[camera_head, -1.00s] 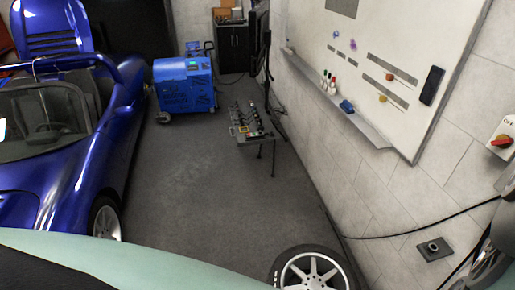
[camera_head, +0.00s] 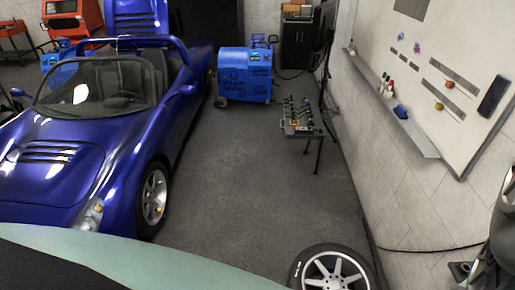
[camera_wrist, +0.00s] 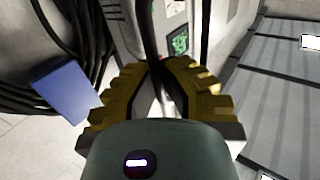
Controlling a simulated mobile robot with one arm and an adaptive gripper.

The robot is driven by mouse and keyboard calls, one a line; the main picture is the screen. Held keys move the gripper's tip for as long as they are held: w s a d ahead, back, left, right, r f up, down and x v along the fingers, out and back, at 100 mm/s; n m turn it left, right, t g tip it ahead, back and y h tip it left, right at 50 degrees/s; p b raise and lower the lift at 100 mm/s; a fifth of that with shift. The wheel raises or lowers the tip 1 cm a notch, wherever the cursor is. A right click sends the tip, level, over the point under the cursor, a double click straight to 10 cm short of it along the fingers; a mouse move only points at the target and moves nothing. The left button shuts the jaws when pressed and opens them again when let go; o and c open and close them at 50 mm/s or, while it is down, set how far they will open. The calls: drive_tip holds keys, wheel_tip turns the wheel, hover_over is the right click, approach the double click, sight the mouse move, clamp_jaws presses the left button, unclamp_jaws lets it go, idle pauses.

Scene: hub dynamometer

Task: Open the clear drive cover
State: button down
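I cannot make out the clear drive cover in either view. My gripper (camera_wrist: 160,68) shows in the wrist view, with yellow-brown toothed fingers that slant in toward each other. A narrow gap shows between them, with a black cable (camera_wrist: 150,35) running down toward it. I cannot tell whether the cable is between the fingers or behind them, and no held object is clear. Beyond the fingertips is a pale grey housing (camera_wrist: 215,25) with a green-marked panel (camera_wrist: 180,42). My gripper is not in the head view.
A blue car (camera_head: 90,150) stands at left. A blue machine (camera_head: 245,75) and a small stand with tools (camera_head: 302,130) are farther back. A wheel (camera_head: 332,272) is at the bottom. A whiteboard (camera_head: 440,60) hangs at right. Dark floor between is clear. Coiled black cables (camera_wrist: 85,25) and a blue box (camera_wrist: 65,90) are left in the wrist view.

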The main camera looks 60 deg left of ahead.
drive_tip(key=shift+s+f, duration=0.1)
drive_tip(key=shift+f, duration=0.05)
drive_tip(key=c, duration=1.5)
unclamp_jaws()
drive_tip(key=o, duration=0.4)
drive_tip(key=shift+o, duration=0.2)
drive_tip(key=v, duration=1.2)
